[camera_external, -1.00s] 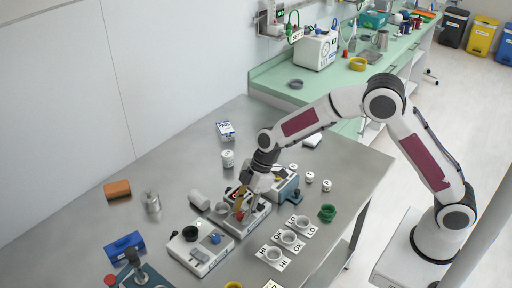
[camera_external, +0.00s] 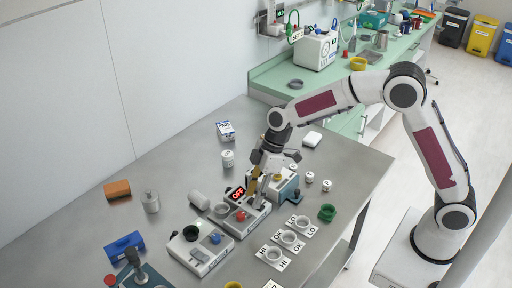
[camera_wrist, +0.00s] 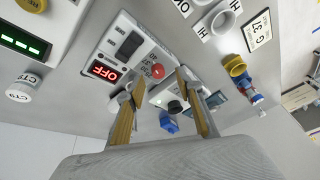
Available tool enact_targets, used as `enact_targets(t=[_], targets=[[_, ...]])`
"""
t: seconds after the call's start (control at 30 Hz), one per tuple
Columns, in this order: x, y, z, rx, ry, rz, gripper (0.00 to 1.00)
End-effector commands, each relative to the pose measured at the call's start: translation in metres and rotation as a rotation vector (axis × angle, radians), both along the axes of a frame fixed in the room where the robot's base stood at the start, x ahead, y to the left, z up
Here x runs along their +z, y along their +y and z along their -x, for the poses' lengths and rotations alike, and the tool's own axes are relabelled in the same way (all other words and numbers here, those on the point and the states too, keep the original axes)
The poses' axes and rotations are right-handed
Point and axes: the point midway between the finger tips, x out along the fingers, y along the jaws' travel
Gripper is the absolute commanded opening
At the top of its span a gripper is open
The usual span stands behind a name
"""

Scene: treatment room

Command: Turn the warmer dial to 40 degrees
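A white unit (camera_external: 238,228) in mid-table has a lit red display (camera_external: 238,193) that reads OFF. In the wrist view this display (camera_wrist: 103,71) shows upside down, with a red knob or button (camera_wrist: 158,71) and a dark panel beside it. A second white unit (camera_external: 190,256) has a black round part (camera_external: 191,233) and a blue knob (camera_external: 214,239). My gripper (camera_external: 254,190) is above the OFF unit's right end. In the wrist view my gripper (camera_wrist: 160,84) has its fingers apart with nothing between.
Labelled rings (camera_external: 289,238) and a green cup (camera_external: 327,213) lie to the right.

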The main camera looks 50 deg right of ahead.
Motion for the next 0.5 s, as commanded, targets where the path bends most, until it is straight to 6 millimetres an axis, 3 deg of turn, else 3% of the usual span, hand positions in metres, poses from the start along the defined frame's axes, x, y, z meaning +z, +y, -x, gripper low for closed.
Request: enact_targets(t=[0.3,0.5], targets=[[-0.012,-0.016,0.03,-0.122,0.099,0.034,0.36],[-0.006,-0.03,0.049,-0.203,0.136,0.054,0.36]])
